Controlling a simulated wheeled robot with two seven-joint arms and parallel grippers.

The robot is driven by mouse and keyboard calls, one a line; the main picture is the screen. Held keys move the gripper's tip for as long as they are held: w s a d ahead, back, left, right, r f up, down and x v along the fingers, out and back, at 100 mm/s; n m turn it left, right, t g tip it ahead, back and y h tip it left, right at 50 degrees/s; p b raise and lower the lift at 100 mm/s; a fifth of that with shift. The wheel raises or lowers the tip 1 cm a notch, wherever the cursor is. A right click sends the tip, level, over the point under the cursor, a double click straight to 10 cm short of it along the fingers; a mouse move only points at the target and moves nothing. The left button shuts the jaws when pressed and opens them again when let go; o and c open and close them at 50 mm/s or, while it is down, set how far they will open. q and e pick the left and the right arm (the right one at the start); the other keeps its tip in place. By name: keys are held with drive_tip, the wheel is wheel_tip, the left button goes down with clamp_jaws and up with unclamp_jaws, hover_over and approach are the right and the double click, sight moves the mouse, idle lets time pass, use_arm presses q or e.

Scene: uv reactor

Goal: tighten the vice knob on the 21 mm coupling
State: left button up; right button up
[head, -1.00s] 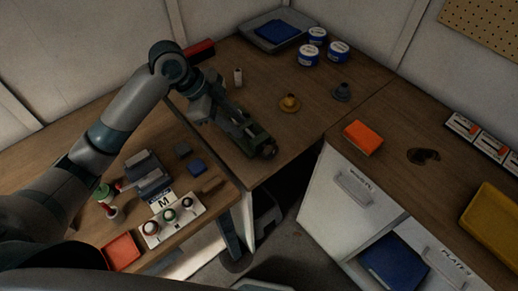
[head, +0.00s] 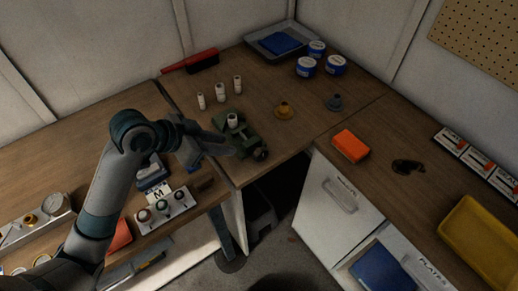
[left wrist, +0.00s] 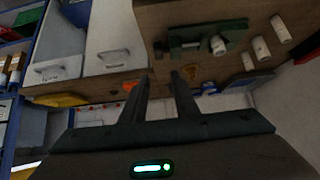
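The green vice (head: 243,138) stands near the front edge of the back table. A white cylindrical coupling (head: 233,120) stands upright at it. The round dark vice knob (head: 261,154) is at its front right end. The vice (left wrist: 208,31) and coupling (left wrist: 217,45) also show in the left wrist view. My left gripper (head: 232,149) is just left of the vice and knob, at the table's front edge. In the left wrist view its two fingers (left wrist: 160,76) are apart with nothing between them. Whether it touches the vice cannot be told. My right gripper is out of view.
Several white cylinders, one of them (head: 220,92), stand behind the vice. A yellow flanged part (head: 284,111) and a grey one (head: 333,103) lie to its right. An orange block (head: 350,146) is on the right counter. A rack (head: 166,209) is front left.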

sight(260, 150)
use_arm(q)
drive_tip(key=shift+d, duration=0.1)
drive_tip(key=p+x, duration=0.5)
drive_tip(key=x, duration=1.2)
drive_tip(key=shift+d+f, duration=0.1)
drive_tip(key=shift+d, duration=0.1)
clamp_jaws()
